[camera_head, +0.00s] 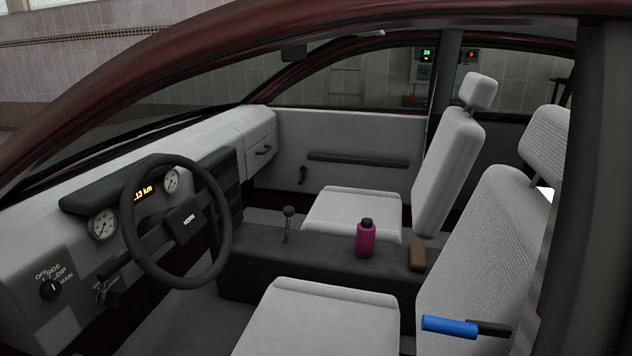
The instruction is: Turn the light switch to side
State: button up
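The light switch (50,289) is a round black knob on the grey dashboard, at the far left in the head view. White labels OFF, SIDE, DIP and MAIN are set in an arc above and to its right. A small pale mark shows on the knob. It seems to point roughly upward, but it is too small to tell which label it points to. My gripper is not in view, and nothing touches the switch.
The black steering wheel (177,222) stands to the right of the switch. Another black control (112,292) is below the wheel. A magenta bottle (366,239) stands on the centre console. A blue-and-black object (450,327) is by the near seat. The dark red car frame arches overhead.

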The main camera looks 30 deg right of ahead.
aim_at(50, 288)
jog(key=z, duration=1.15)
jog(key=u, duration=1.6)
jog(key=i+j+z, duration=0.75)
jog(key=j, duration=0.2)
jog(key=k+l, duration=0.05)
jog(key=k, duration=0.05)
